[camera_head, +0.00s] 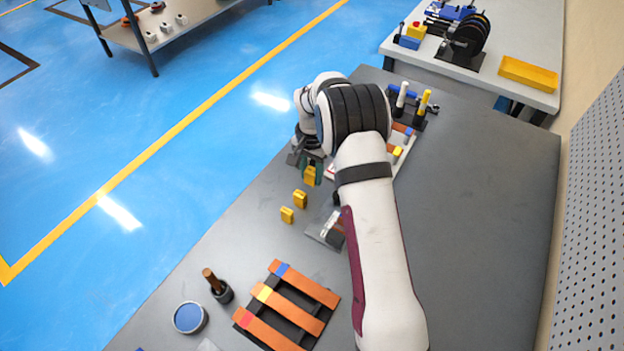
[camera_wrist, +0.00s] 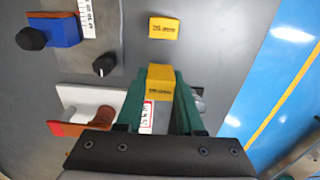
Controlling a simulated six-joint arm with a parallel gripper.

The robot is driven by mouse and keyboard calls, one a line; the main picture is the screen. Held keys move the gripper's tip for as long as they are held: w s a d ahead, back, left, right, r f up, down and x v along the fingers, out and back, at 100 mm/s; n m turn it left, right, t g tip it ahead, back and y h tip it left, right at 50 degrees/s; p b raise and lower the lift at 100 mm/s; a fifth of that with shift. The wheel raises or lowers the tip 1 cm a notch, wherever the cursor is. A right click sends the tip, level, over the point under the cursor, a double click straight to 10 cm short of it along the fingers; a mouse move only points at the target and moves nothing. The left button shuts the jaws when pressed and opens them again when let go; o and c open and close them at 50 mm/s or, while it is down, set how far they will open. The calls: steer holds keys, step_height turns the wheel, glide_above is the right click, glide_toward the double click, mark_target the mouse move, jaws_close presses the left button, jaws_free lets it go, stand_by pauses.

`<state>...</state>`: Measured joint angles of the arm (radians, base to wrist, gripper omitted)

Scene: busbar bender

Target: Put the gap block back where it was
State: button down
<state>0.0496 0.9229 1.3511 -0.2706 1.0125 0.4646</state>
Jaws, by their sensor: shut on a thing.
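My gripper (camera_head: 311,168) has green fingers and is shut on a yellow gap block (camera_head: 310,177). The held block also shows between the fingertips in the wrist view (camera_wrist: 160,82). Two similar yellow blocks stand on the grey table in the head view, a nearer one (camera_head: 287,215) and a farther one (camera_head: 300,198) next to my gripper. One loose yellow block (camera_wrist: 164,28) shows ahead of the fingertips in the wrist view. I cannot tell exactly how high the held block is above the table.
A bender with a blue block (camera_wrist: 62,30), black knobs and a scale stands left of the fingers in the wrist view. A rack of copper bars (camera_head: 290,310), a wooden-handled tool (camera_head: 215,285) and a round blue-topped tin (camera_head: 189,318) are nearer. The table's right side is clear.

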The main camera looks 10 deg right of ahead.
mark_target(312, 181)
steer(key=shift+f, duration=1.35)
steer(key=shift+f, duration=0.1)
steer(key=c, duration=0.5)
jaws_free()
step_height(312, 181, up, 12)
steer(key=shift+r, duration=0.15)
steer(key=s+a+r+n, duration=0.1)
steer(key=s+r, duration=0.3)
steer(key=s, duration=0.4)
steer(key=s+a+r+n+y, duration=0.15)
steer(key=s+r, duration=0.25)
steer(key=s, duration=0.4)
steer(key=s+a+r, duration=0.2)
steer(key=s+r, duration=0.2)
steer(key=s, duration=0.4)
steer(key=shift+n, duration=0.45)
steer(key=s+f, duration=0.1)
steer(key=s, duration=0.3)
steer(key=s+a+f, duration=0.1)
steer(key=s, duration=0.3)
steer(key=s+f, duration=0.1)
steer(key=s, duration=0.3)
steer(key=shift+s+a, duration=0.1)
steer(key=shift+a, duration=0.1)
